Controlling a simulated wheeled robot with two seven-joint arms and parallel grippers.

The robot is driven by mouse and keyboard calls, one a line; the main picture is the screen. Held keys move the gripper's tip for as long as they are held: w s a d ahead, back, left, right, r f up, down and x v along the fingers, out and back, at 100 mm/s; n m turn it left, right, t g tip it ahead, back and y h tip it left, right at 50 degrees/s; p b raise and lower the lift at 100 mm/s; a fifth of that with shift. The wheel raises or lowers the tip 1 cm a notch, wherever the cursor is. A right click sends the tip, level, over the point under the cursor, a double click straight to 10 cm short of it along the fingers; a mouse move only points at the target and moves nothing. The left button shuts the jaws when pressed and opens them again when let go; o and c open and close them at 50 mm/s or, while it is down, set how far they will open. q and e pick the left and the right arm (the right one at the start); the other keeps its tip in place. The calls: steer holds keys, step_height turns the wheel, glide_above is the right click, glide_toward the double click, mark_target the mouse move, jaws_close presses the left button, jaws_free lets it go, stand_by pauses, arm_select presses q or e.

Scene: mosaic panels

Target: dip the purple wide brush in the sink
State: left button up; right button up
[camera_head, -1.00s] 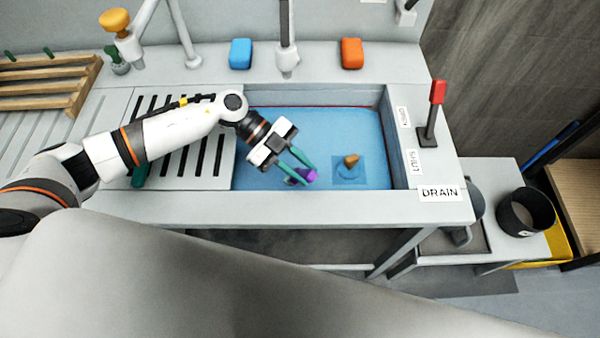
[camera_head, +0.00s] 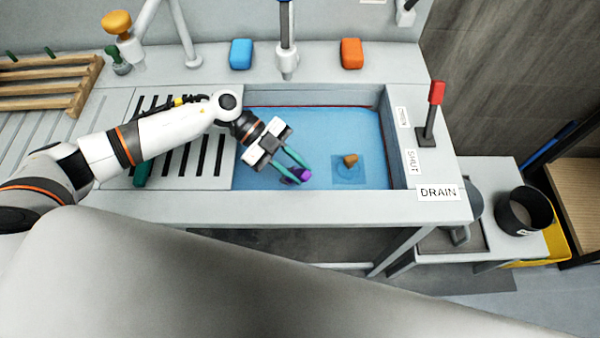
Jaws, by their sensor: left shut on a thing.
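The sink (camera_head: 330,125) is a rectangular basin with blue inside, and the blue looks like water. My left gripper (camera_head: 299,172) reaches into it from the left, its green fingers pointing down and to the right. It is shut on the purple wide brush (camera_head: 301,174), of which only a small purple part shows at the fingertips. The brush is over or in the blue at the front left of the basin; I cannot tell how deep. My right gripper is not in view.
A brown plug-like piece (camera_head: 350,160) stands on a blue square in the basin. A blue block (camera_head: 241,54) and an orange block (camera_head: 351,53) sit behind. A wooden rack (camera_head: 50,75) stands left.

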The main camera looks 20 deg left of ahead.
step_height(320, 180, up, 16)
steer(key=p, duration=1.5)
steer(key=shift+p, duration=0.3)
